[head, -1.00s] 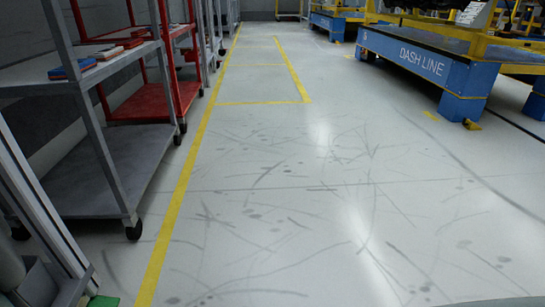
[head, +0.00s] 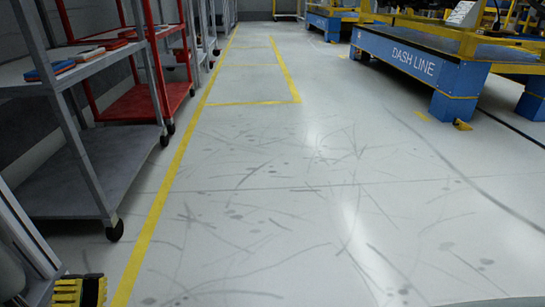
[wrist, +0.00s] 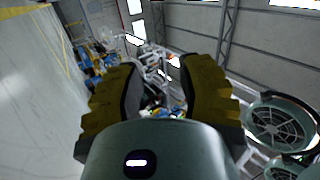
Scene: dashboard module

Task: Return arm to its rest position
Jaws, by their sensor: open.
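My gripper shows in the wrist view (wrist: 158,80) with its two yellow and black fingers apart and nothing between them. In the head view, part of my gripper (head: 80,291) shows at the bottom left edge, low over the floor near the grey cart; the rest of it is out of frame. It appears to touch nothing.
A grey cart (head: 95,165) with small boxes on its upper shelf stands at left, a red cart (head: 150,100) behind it. A yellow floor line (head: 165,205) runs alongside. The blue dash line stand (head: 420,65) is at back right. The middle floor is clear.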

